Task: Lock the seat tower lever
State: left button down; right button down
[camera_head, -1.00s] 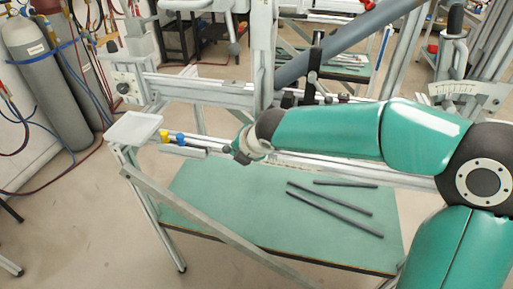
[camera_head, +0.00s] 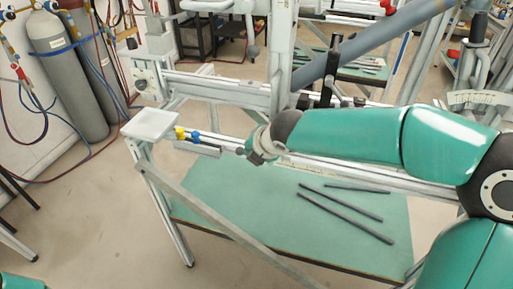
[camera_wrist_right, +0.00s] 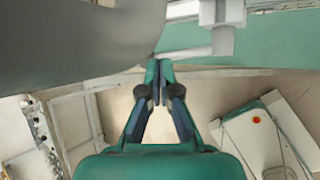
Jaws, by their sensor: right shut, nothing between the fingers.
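I cannot tell for sure which part is the seat tower lever. A black upright bar (camera_head: 332,68) stands beside the grey diagonal tube (camera_head: 385,38) behind my right arm in the head view. My right gripper (camera_head: 258,156) is at the front rail of the jig, left of and nearer than that bar. Its fingers are mostly hidden in the head view. In the right wrist view, the gripper's fingertips (camera_wrist_right: 160,68) are together and empty. A large grey rounded surface (camera_wrist_right: 70,40) lies close at upper left. My left gripper is out of view.
A pale tray (camera_head: 151,124) sits at the jig's left corner, beside yellow and blue items (camera_head: 187,135). Dark rods (camera_head: 345,217) lie on the green lower shelf (camera_head: 240,215). Gas cylinders (camera_head: 68,75) stand at far left. Open floor lies left of the jig.

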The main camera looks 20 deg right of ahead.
jog(key=w+a+r+p+v, duration=0.1)
jog(key=p+v, duration=0.1)
jog(key=v, duration=1)
jog(key=shift+a+r, duration=0.25)
jog(key=shift+a, duration=0.15)
jog(key=shift+w, duration=0.1)
